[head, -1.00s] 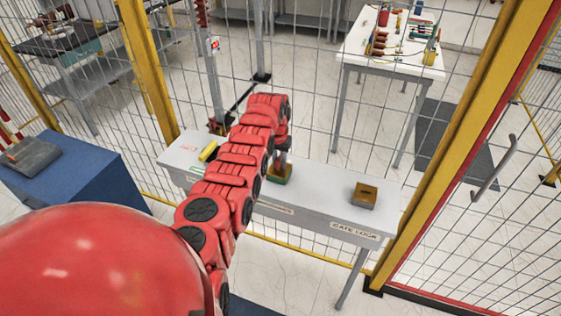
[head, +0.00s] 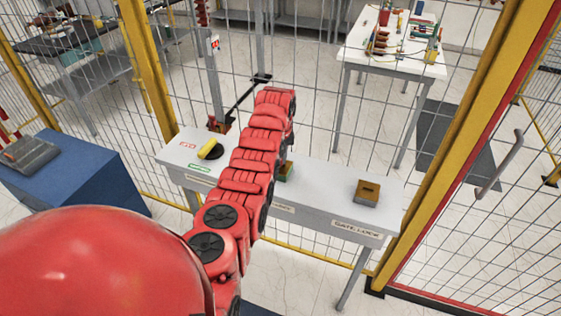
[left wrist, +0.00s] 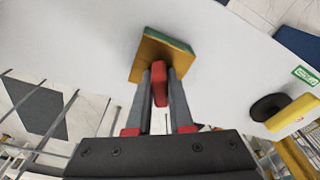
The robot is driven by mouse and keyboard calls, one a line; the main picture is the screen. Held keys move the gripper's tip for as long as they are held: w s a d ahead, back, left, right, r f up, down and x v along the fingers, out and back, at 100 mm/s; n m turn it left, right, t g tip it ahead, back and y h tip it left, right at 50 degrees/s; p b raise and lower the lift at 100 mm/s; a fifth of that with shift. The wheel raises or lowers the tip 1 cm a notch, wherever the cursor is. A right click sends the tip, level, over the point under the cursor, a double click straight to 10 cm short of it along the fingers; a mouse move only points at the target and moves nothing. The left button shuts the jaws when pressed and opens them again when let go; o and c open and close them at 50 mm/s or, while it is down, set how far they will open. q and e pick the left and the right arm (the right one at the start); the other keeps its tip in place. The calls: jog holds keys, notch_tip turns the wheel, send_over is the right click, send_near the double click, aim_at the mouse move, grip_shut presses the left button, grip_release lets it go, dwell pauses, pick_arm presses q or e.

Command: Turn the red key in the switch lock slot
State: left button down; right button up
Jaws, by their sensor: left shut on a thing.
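The switch lock is a brass-coloured block on a green base, near the top of the left wrist view (left wrist: 163,55). In the head view the lock (head: 287,172) shows only partly, to the right of my red arm. The red key (left wrist: 159,88) stands between my left gripper's fingers, with its far end at the face of the block. How deep it sits in the slot is hidden. My left gripper (left wrist: 160,75) is shut on the key; in the head view my arm hides it. My right gripper is not in view.
The grey table (head: 325,190) carries a yellow-handled rotary switch (head: 211,149) at its left and a brass gate lock block (head: 367,192) at its right. A wire mesh fence (head: 320,110) stands behind. A blue cabinet (head: 85,175) is at the left.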

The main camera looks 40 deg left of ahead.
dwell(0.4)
pick_arm(q)
jog(key=shift+w+d+f+n+b, duration=0.1)
jog(key=shift+w+n+b, duration=0.05)
jog(key=shift+n+b, duration=0.75)
jog(key=shift+n+g+b, duration=0.3)
jog(key=shift+n+b, duration=1.9)
jog(key=shift+b, duration=0.05)
jog(key=c, duration=0.7)
grip_release()
jog(key=shift+c, duration=0.2)
